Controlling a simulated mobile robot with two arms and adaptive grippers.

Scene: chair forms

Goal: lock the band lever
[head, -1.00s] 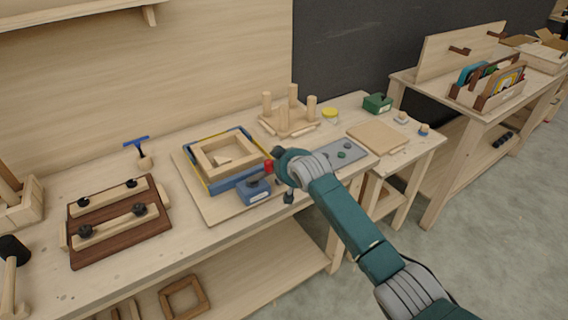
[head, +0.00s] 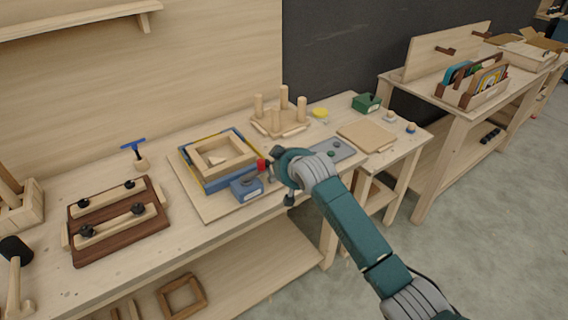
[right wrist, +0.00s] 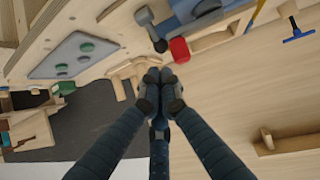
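The band lever has a red grip (head: 262,165) and rises from the blue clamp body (head: 246,188) at the front corner of the square wooden frame (head: 220,157). A blue and yellow band runs around that frame. In the right wrist view the red grip (right wrist: 180,50) is near the top, beside the blue body (right wrist: 194,10). My right gripper (right wrist: 160,80) has its fingers together with nothing visible between them. Its tips appear close to the red grip; contact cannot be told. In the head view my right gripper (head: 276,170) is just right of the grip. My left gripper is out of view.
A dark board with clamped bars (head: 117,220) lies at left, with a blue-handled tool (head: 135,146) behind. A pegged stool form (head: 280,117) stands behind the frame. A grey plate (head: 332,151) and flat wooden panel (head: 366,136) lie to the right.

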